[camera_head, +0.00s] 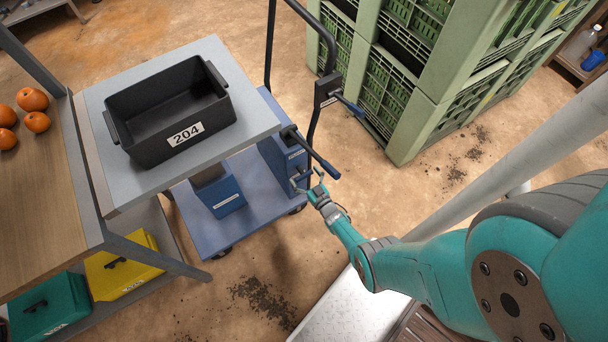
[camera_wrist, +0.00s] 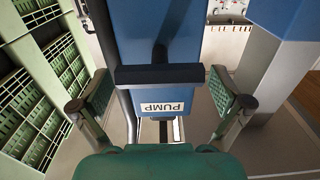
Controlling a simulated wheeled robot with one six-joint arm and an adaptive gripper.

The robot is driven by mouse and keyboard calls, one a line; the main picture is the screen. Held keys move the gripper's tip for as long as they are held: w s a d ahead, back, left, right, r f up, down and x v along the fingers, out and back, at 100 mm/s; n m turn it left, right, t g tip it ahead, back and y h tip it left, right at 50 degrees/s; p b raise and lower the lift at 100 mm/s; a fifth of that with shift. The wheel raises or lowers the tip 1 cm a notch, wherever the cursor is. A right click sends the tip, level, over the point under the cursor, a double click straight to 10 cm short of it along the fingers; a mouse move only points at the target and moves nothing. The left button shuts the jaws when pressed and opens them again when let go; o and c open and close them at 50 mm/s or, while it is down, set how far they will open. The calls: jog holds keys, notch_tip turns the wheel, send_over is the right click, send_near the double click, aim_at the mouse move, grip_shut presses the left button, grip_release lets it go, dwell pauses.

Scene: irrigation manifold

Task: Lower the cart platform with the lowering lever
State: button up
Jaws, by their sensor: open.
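The cart has a grey platform (camera_head: 95,105) with a black bin marked 204 (camera_head: 170,110) on it, above a blue base (camera_head: 265,205). One blue-ended lever (camera_head: 318,155) juts from the blue column; another lever (camera_head: 348,104) juts from a small labelled box on the dark push handle. Their labels are too small to read in the head view. My gripper (camera_head: 306,181) is open and empty beside the column, below the lower lever. In the wrist view, my gripper (camera_wrist: 163,98) faces a blue housing (camera_wrist: 185,30) with an upside-down PUMP label (camera_wrist: 162,107). A black bar (camera_wrist: 160,75) appears between the fingers; contact cannot be told.
Stacked green crates (camera_head: 430,110) stand behind and right of the cart. A wooden table (camera_head: 40,200) with oranges (camera_head: 33,99) adjoins the platform at left. Yellow (camera_head: 120,270) and teal (camera_head: 45,305) boxes sit beneath. Bare floor lies in front of the cart.

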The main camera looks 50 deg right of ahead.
jog(key=c, duration=1.1)
